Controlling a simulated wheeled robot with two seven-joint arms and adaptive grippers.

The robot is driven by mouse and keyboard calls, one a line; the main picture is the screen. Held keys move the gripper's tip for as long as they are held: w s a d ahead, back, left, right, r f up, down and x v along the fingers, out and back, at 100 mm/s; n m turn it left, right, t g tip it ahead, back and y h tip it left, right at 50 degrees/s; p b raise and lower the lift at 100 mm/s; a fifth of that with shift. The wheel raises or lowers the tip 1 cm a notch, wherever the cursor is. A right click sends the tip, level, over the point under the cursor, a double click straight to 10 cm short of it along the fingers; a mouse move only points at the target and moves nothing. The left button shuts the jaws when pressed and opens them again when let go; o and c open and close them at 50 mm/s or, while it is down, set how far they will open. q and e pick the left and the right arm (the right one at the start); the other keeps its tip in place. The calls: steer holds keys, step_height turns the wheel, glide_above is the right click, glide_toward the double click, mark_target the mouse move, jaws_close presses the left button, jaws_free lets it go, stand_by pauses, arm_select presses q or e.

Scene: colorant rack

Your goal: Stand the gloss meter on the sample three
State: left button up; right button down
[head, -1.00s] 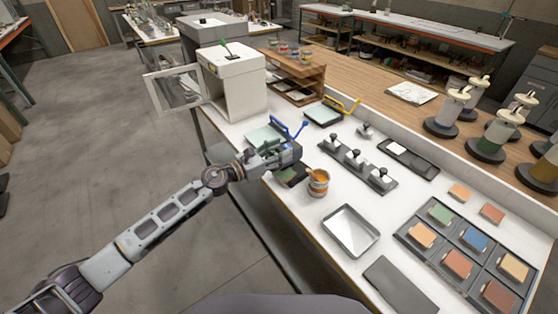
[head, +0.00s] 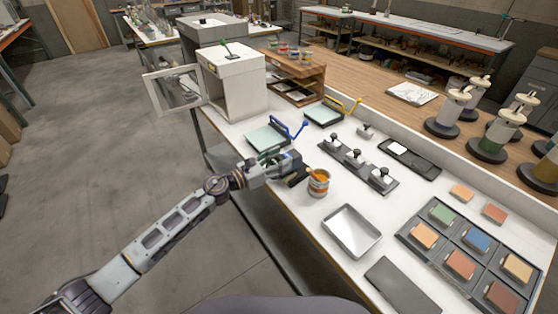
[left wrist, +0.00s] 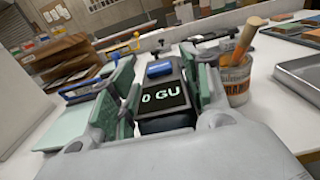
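The gloss meter is a small dark block with a blue top button and a lit display reading "0 GU" (left wrist: 163,97); its dark body shows in the head view (head: 297,176) on the white bench. My left gripper (head: 283,168) is low at the meter. In the left wrist view its green-padded fingers (left wrist: 168,90) stand apart on both sides of the meter, very close to it; firm contact does not show. Coloured sample panels sit in a grey tray (head: 451,247) at the right; no number is readable, so I cannot tell which is sample three.
A metal tray (head: 352,231) and a dark flat plate (head: 398,286) lie nearer. A blue-handled board (head: 268,138) lies behind the gripper.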

arm_select(q)
steer(key=o, duration=0.4)
steer(key=shift+o, duration=0.2)
arm_select(e)
steer(key=shift+d, duration=0.1)
arm_select(q)
steer(key=shift+r, duration=0.15)
arm_select(e)
steer(key=shift+r, duration=0.15)
arm_select(q)
steer(key=shift+s+a, duration=0.25)
steer(key=shift+a, duration=0.1)
steer(key=b+v, duration=0.2)
steer(key=v, duration=0.9)
steer(key=shift+b, duration=0.35)
arm_select(e)
steer(key=d+f, duration=0.1)
steer(key=w+d+f, duration=0.1)
steer(key=f, duration=0.1)
steer(key=shift+d, duration=0.1)
steer(key=shift+a, duration=0.25)
